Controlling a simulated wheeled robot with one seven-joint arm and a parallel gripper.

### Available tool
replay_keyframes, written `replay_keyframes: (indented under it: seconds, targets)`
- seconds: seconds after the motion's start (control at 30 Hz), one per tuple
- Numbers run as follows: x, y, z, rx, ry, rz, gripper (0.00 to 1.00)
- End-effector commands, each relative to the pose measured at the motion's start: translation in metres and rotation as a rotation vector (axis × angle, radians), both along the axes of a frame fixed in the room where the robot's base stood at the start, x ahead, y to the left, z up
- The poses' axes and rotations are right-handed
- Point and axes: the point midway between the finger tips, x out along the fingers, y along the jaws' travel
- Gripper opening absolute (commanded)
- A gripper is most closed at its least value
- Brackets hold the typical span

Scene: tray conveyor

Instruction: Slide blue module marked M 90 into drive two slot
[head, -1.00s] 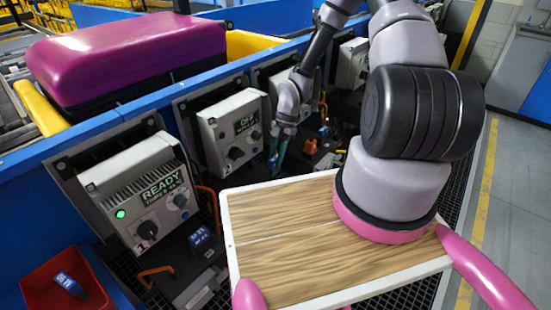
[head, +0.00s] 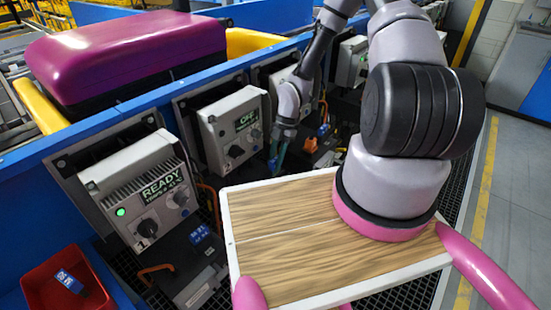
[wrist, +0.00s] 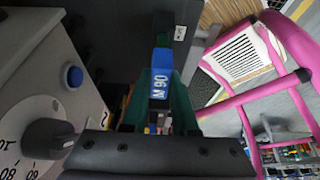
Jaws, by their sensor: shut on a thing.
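The blue module marked M 90 (wrist: 161,82) sits between the green fingers of my gripper (wrist: 159,100) in the wrist view. Its white lettering faces the camera, and its far end meets or overlaps a dark housing (wrist: 115,35). I cannot tell whether it is inside a slot. In the head view my gripper (head: 277,160) is low beside the middle drive (head: 233,130), whose display reads OFF. The slot below this drive is mostly hidden by my arm and the wooden board.
The left drive (head: 140,192) shows READY and a green light, with a blue module (head: 200,235) below it. A red bin (head: 40,290) holds another blue module (head: 69,281). The white-rimmed wooden board (head: 285,240) fills the near middle.

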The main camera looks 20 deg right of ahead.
Motion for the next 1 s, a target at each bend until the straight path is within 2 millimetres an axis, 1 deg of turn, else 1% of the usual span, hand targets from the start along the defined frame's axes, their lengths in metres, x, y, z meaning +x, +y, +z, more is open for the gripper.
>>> replay_keyframes:
  seconds: [1.0]
  targets:
    - [0.0,0.0,-0.026,0.0,0.002,-0.001,0.0]
